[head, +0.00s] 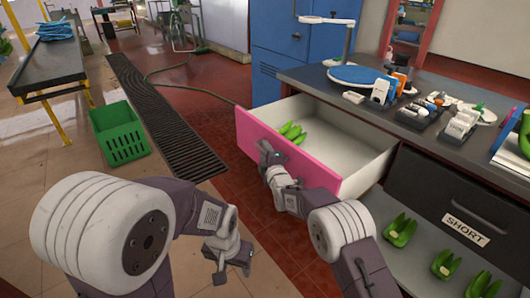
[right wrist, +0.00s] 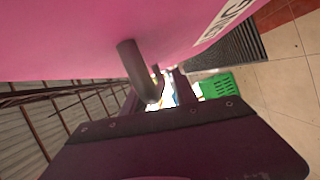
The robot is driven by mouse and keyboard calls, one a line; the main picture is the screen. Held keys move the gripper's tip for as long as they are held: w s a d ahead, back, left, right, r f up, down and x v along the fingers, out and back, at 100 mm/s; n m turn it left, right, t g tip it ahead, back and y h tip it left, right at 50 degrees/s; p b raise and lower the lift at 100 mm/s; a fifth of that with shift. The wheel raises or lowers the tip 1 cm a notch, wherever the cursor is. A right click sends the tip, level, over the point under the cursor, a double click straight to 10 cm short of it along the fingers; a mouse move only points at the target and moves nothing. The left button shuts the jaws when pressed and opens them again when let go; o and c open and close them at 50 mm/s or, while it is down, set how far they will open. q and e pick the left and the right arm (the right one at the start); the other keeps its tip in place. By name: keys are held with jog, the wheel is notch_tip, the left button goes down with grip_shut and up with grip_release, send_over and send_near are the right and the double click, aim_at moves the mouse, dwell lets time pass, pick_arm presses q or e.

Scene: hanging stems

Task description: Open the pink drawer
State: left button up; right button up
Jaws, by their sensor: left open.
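The pink drawer (head: 288,158) is pulled well out from under the dark counter, with its pale inside showing and green bananas (head: 292,132) near its front. My right gripper (head: 267,152) is at the outer face of the pink front. In the right wrist view the pink front (right wrist: 200,25) fills the top, and its grey handle (right wrist: 137,68) stands out close to a dark gripper plate. Whether the jaws are closed around the handle cannot be seen. My left gripper (head: 232,270) is open and empty, low in front, apart from the drawer.
A dark-fronted drawer marked SHORT (head: 466,229) is at the right, above a pale surface with green banana bunches (head: 400,230). The counter (head: 310,78) carries a lamp, blue disc and small items. A green crate (head: 118,134) stands on the floor left, beside a drain grate (head: 165,115).

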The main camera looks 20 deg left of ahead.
jog(key=shift+s+d, duration=0.1)
jog(key=shift+s+d+r, duration=0.15)
jog(key=shift+s, duration=0.1)
jog(key=v, duration=0.8)
jog(key=shift+s+d, duration=0.1)
